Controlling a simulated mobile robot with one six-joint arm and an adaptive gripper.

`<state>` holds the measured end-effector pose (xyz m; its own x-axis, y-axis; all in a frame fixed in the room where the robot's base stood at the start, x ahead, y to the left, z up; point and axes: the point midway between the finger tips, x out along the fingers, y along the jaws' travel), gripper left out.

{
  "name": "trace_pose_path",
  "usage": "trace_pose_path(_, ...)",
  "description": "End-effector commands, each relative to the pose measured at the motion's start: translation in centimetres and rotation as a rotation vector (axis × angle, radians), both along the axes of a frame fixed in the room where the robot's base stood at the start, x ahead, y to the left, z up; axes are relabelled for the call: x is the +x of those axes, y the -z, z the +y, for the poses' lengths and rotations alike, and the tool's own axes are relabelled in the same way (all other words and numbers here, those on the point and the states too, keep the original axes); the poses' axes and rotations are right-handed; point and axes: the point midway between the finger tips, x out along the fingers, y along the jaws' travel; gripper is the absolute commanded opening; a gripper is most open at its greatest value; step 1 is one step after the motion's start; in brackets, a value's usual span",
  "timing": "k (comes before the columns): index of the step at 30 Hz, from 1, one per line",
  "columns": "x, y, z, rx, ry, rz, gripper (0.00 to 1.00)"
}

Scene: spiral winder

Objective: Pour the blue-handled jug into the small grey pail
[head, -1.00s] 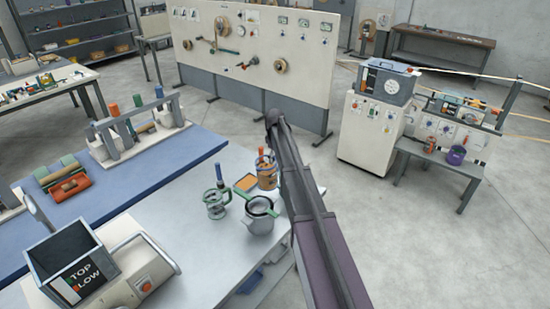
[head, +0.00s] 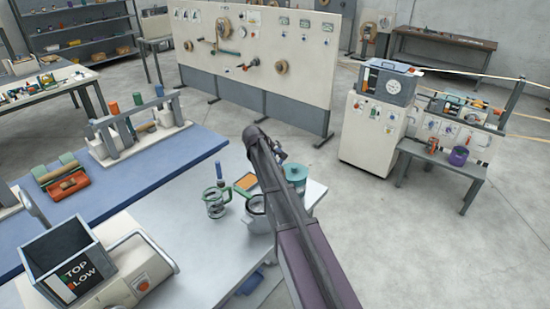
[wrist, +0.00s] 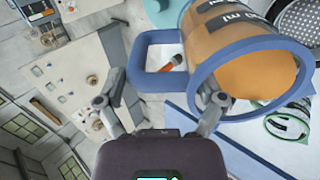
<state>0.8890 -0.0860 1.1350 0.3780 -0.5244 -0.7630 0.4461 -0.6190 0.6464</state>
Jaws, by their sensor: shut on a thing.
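The blue-handled jug (wrist: 235,50) is large in the wrist view, a clear body with a blue rim, dark mL labels and orange contents. My gripper (wrist: 160,100) is shut on its blue loop handle (wrist: 142,50). The small grey pail (head: 258,222) stands on the bench, partly behind my arm. A strainer (wrist: 298,22) with a dark perforated bowl is at the upper right of the wrist view, beyond the jug. I cannot tell how far the jug is tilted.
A green-rimmed glass jar (head: 215,205) stands left of the pail. A teal-lidded container (head: 296,174) stands right of my arm, near the bench edge.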

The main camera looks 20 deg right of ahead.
Motion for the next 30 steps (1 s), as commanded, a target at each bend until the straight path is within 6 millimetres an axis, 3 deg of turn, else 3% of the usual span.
trace_pose_path(30, -1.5, 0.6, 2.2, -0.25, -0.003, -0.181, 0.27)
